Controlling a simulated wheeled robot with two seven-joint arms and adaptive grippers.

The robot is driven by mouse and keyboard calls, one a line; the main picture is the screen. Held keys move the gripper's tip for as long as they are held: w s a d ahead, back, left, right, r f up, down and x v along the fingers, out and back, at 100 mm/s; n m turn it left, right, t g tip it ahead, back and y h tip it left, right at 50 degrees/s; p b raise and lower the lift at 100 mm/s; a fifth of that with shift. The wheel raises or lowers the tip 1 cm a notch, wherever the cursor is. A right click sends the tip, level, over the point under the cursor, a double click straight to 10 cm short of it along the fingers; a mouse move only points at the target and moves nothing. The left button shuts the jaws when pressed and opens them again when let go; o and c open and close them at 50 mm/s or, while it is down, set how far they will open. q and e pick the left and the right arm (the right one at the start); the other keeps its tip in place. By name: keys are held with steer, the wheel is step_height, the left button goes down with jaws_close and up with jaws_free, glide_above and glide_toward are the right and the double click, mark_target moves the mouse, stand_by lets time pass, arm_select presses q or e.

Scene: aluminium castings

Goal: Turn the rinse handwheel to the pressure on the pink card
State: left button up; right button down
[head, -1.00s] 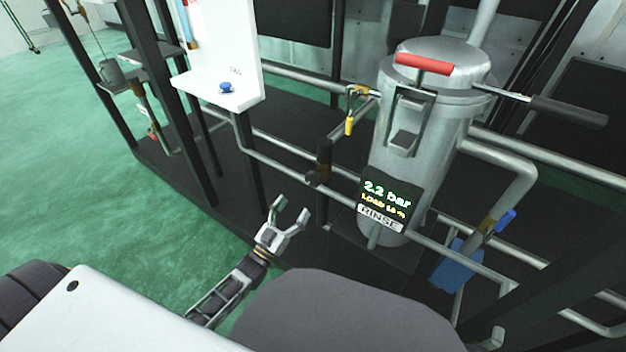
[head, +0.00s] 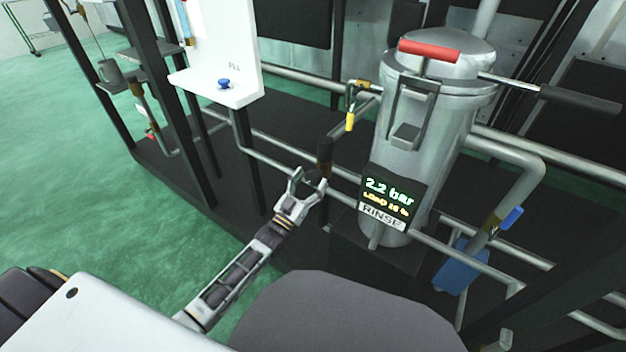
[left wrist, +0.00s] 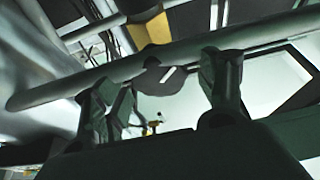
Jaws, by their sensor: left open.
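The rinse display (head: 387,197) on the grey tank reads 2.2 bar in green, with a smaller yellow load line and a RINSE label below. A dark valve body (head: 324,153) stands on the pipe left of the tank. My left gripper (head: 311,180) is open at the foot of this valve. In the left wrist view, a dark round part (left wrist: 160,80), apparently the handwheel, shows beyond and between the open fingers (left wrist: 160,88). I cannot tell whether they touch it. The handwheel is mostly hidden by the gripper in the head view. No pink card is visible. My right gripper is not in view.
The grey tank (head: 420,130) has a red lid handle (head: 428,50) and a dark-gripped lever (head: 580,99). Pipes run close around the valve. A white panel with a blue knob (head: 224,84) stands left. A blue-handled valve (head: 511,217) is right. Open green floor lies left.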

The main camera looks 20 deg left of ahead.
arm_select(q)
steer(key=shift+w+d+r, duration=0.2)
steer(key=shift+w+r, duration=0.05)
steer(key=shift+w, duration=0.4)
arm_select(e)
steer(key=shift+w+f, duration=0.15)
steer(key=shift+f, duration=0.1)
arm_select(q)
steer(key=c, duration=1)
steer(key=shift+c, duration=0.2)
steer(key=shift+n+p, duration=0.3)
steer(key=shift+n, duration=0.2)
steer(key=n+y+p, duration=0.2)
steer(key=n, duration=0.1)
steer(key=n+y+p, duration=0.2)
steer(key=n+p, duration=0.1)
steer(key=shift+a+n, duration=0.1)
steer(key=shift+n, duration=0.3)
steer(key=shift+n+y+p, duration=0.3)
steer(key=shift+n, duration=0.2)
steer(key=shift+a+n+y+p, duration=0.1)
steer(key=shift+n+y+p, duration=0.5)
steer(key=shift+n+p, duration=0.6)
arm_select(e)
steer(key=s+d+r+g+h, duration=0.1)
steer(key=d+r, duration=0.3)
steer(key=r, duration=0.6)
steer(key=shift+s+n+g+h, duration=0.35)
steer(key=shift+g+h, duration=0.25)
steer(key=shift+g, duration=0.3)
